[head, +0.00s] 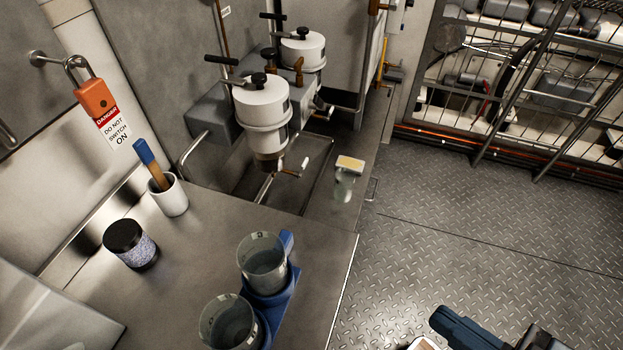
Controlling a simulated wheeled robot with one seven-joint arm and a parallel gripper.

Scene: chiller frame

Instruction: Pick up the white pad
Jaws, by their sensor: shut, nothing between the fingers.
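A small flat pale pad (349,163), white with a yellowish middle, lies on top of a clear glass-like vessel (344,186) beside the sink recess. It is the likeliest white pad, though it is small in the picture. A smaller white piece (305,162) shows near the pipe under the front canister; I cannot tell what it is. A dark blue and black part of my arm shows at the bottom right edge, far from the pad. My gripper's fingertips are not visible.
Two beakers (262,262) stand in a blue holder (275,303) on the steel counter (190,275). A dark-lidded jar (130,244) and a white cup (169,196) with a blue-ended tool stand left. White canisters (262,104) overhang the recess. The floor (480,230) at right is clear.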

